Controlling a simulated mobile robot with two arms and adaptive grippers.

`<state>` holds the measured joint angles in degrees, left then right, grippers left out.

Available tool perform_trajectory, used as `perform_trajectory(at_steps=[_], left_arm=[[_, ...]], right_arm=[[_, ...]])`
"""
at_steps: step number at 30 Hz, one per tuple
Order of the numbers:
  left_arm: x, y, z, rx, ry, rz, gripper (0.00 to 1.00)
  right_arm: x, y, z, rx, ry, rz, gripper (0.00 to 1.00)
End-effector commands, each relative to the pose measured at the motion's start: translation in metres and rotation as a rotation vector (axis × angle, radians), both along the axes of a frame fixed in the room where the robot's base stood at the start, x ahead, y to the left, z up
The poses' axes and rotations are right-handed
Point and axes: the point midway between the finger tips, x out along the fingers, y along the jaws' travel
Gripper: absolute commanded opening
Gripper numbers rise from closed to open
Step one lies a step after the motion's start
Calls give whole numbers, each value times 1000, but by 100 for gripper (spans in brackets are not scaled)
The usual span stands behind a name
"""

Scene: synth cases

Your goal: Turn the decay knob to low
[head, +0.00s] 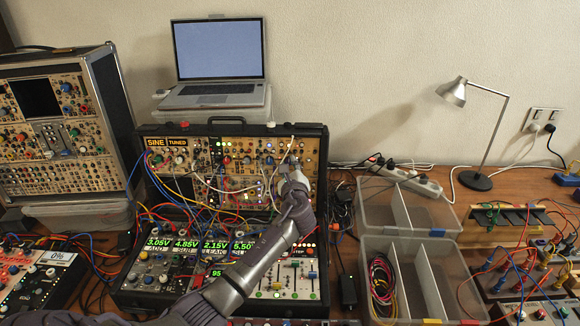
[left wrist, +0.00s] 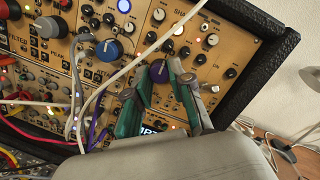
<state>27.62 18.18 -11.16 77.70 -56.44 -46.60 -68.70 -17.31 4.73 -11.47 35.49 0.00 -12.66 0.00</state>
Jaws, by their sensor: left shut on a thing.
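In the left wrist view a dark purple-blue knob (left wrist: 158,72) stands on the tan module panel (left wrist: 225,58) between my fingertips. My left gripper (left wrist: 160,76), with green finger pads, is shut on this knob from two sides. I cannot read a decay label beside it. In the head view my left gripper (head: 289,165) reaches the right part of the upper panel of the open synth case (head: 322,165); the gripper and wrist hide the knob there. My right gripper is not in view.
White patch cables (left wrist: 118,75) run across the panel just left of my fingers. A larger blue knob (left wrist: 109,50) sits further left. A laptop (head: 219,62) stands behind the case. Clear divided bins (head: 412,240) and a lamp (head: 475,181) are to the right.

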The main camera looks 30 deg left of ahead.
Motion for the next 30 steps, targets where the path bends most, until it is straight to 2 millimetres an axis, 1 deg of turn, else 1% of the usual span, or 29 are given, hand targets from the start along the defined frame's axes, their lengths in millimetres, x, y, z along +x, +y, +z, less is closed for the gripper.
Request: perform_trajectory(at_steps=[5,11,30], left_arm=[[0,-1,-1,-35,-20,4,0],[0,-1,-1,-131,-79,16,0],[1,-1,1,-634,-385,79,0]], right_arm=[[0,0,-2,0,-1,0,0],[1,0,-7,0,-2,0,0],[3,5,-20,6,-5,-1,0]])
